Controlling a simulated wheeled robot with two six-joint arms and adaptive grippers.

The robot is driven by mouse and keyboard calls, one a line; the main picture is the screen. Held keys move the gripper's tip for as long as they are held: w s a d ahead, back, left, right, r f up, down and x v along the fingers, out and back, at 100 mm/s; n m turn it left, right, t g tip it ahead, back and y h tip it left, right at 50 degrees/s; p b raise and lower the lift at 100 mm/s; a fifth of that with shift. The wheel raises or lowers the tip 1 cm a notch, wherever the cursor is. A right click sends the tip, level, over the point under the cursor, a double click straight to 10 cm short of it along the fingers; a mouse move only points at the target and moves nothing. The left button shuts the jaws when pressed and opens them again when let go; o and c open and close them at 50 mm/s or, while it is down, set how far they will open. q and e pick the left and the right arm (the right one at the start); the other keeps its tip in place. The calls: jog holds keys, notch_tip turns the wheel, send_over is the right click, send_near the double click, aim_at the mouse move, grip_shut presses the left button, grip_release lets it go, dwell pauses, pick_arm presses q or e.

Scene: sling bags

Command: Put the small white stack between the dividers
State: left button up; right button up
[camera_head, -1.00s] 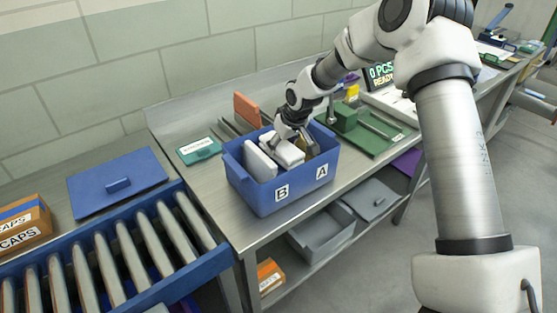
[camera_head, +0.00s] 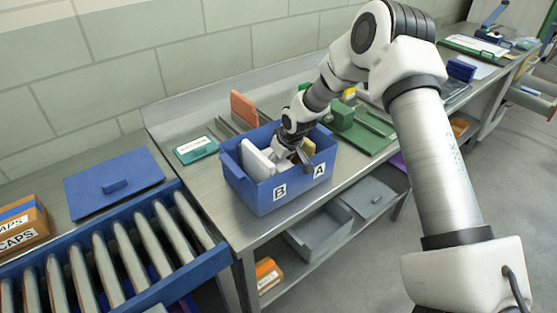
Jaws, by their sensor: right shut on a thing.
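A blue bin (camera_head: 259,197) with labels B and A on its front stands on the metal bench. My right gripper (camera_head: 295,157) reaches down into it from above and is shut on the small white stack (camera_head: 280,153). The stack is mostly hidden by the gripper and the bin's front wall. A larger white slab (camera_head: 256,160) stands tilted in the left part of the bin, left of the gripper. A yellowish piece (camera_head: 309,147) shows to the right of the gripper. I cannot make out the dividers clearly. My left gripper is out of view.
An orange block (camera_head: 244,108) and a teal box (camera_head: 196,150) are behind and left of the bin. A green fixture (camera_head: 345,117) stands close on the right. A roller conveyor (camera_head: 115,262) and blue lid (camera_head: 116,184) are at left. A grey tray (camera_head: 318,236) sits below.

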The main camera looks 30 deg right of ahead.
jog(key=o, duration=0.9)
jog(key=shift+r, duration=0.1)
jog(key=v, duration=0.6)
jog(key=b+v, duration=0.1)
jog(key=v, duration=0.6)
jog(key=shift+w+r, duration=0.1)
jog(key=shift+w, duration=0.15)
